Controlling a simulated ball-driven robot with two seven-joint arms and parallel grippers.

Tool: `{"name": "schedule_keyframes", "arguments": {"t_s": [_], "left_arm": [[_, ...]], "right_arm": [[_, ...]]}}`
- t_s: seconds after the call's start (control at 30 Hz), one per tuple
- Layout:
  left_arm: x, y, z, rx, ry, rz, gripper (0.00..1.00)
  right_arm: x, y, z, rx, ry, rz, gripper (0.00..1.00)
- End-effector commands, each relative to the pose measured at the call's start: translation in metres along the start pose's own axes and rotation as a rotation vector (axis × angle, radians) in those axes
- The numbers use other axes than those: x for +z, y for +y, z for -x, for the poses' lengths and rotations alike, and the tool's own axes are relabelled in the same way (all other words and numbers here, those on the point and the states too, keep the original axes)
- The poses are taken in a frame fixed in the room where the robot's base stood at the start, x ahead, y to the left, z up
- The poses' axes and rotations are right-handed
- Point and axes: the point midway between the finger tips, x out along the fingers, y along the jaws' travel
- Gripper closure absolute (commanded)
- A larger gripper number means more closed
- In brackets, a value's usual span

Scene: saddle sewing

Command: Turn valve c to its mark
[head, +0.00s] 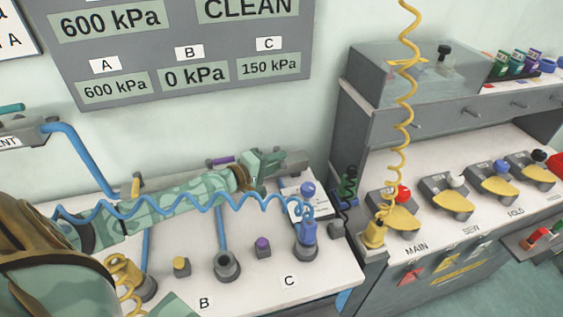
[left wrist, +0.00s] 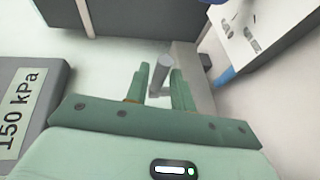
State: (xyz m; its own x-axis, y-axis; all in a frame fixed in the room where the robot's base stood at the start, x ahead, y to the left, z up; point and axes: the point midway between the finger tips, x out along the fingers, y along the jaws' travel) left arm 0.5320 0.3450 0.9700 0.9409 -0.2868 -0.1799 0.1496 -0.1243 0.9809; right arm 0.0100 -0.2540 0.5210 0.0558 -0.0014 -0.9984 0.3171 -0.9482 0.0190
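My left gripper (head: 268,162) reaches in from the left, over the back of the bench at station C. In the left wrist view its two green fingers (left wrist: 158,90) stand apart, with a grey post (left wrist: 161,72) between or just beyond them. I cannot tell whether they touch it. The post appears to be part of valve c; its mark cannot be made out. The C display (head: 270,65) reads 150 kPa; it also shows in the left wrist view (left wrist: 22,115). My right gripper is not in view.
A blue coiled hose (head: 180,206) crosses in front of my left arm to a blue fitting (head: 307,232) by label C (head: 289,281). Displays A (head: 114,88) and B (head: 193,75) read 600 and 0 kPa. A yellow coiled hose (head: 402,110) hangs by the right console.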

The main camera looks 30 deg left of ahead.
Motion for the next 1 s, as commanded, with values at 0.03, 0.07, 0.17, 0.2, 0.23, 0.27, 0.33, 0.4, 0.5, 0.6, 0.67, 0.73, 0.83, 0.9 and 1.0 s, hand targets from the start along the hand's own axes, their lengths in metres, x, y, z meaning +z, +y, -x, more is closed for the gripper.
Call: {"name": "schedule_keyframes", "arguments": {"t_s": [0.03, 0.07, 0.17, 0.2, 0.23, 0.27, 0.33, 0.4, 0.5, 0.6, 0.67, 0.73, 0.83, 0.9, 1.0], "left_arm": [[0.000, -0.001, -0.007, 0.001, 0.001, 0.001, 0.76], [0.000, -0.001, -0.010, 0.001, 0.001, 0.001, 0.76], [0.000, -0.001, -0.017, 0.000, 0.000, -0.001, 0.76], [0.000, -0.001, -0.018, -0.001, 0.001, -0.001, 0.76], [0.000, -0.001, -0.018, -0.001, 0.000, -0.001, 0.76], [0.000, -0.001, -0.019, -0.001, 0.000, -0.001, 0.76], [0.000, -0.001, -0.019, -0.001, 0.000, -0.001, 0.76], [0.000, -0.001, -0.019, -0.001, 0.000, -0.001, 0.76], [0.000, -0.001, -0.018, -0.001, 0.000, -0.001, 0.87], [0.000, -0.001, -0.018, -0.001, 0.000, -0.001, 1.00], [0.000, -0.001, -0.018, -0.001, 0.000, -0.001, 1.00], [0.000, 0.000, -0.018, -0.001, 0.001, -0.001, 1.00], [0.001, 0.001, -0.018, -0.001, 0.008, 0.002, 1.00], [0.001, 0.003, -0.018, -0.001, 0.020, 0.006, 1.00], [0.002, 0.006, -0.019, -0.003, 0.046, 0.012, 1.00]], "right_arm": [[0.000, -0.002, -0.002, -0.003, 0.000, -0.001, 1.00], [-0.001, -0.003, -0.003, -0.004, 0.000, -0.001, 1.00], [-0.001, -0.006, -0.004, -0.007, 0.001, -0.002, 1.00], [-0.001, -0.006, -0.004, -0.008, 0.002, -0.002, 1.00], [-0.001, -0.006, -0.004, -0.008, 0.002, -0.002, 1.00], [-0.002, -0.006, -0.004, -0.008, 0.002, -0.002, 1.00], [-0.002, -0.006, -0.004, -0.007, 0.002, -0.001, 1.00], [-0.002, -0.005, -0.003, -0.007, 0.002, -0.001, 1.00], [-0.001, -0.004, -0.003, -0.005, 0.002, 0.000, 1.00], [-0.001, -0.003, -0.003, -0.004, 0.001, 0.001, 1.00], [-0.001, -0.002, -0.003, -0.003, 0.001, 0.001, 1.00], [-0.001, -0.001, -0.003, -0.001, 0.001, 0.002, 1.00], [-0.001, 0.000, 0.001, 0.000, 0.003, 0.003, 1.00], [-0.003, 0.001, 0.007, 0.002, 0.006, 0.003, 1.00], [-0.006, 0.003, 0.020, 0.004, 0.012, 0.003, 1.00]]}}
